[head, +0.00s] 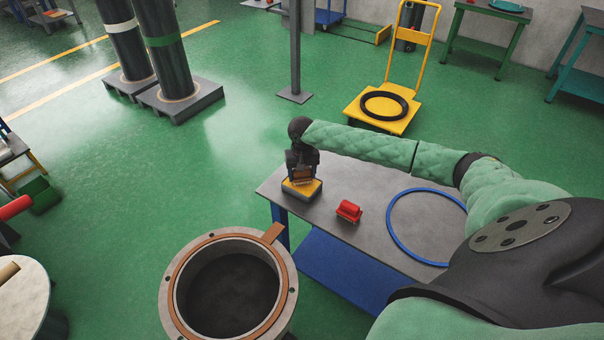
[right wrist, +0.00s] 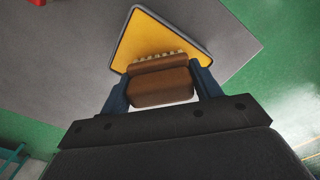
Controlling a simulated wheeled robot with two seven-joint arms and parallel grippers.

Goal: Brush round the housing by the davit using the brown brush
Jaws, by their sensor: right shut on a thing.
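My right gripper (head: 302,160) is over the far left corner of the grey table. It is shut on the brown brush (head: 302,174), just above a yellow pad with a dark rim (head: 308,191). In the right wrist view the brown brush (right wrist: 160,85) sits between the two dark blue fingers, its pale bristles toward the yellow pad (right wrist: 150,38). I cannot tell whether they touch. An open flanged housing (head: 172,292) with a copper-coloured ring and tab stands left of the table. I cannot clearly identify a davit. My left gripper is not in view.
A red block-like item (head: 348,211) and a blue ring (head: 391,225) lie on the grey table (head: 330,240). A grey post (head: 295,50) and a yellow cart (head: 355,112) with a black ring stand behind. Another pale round-topped object (head: 25,300) is at lower left. Green floor is clear between.

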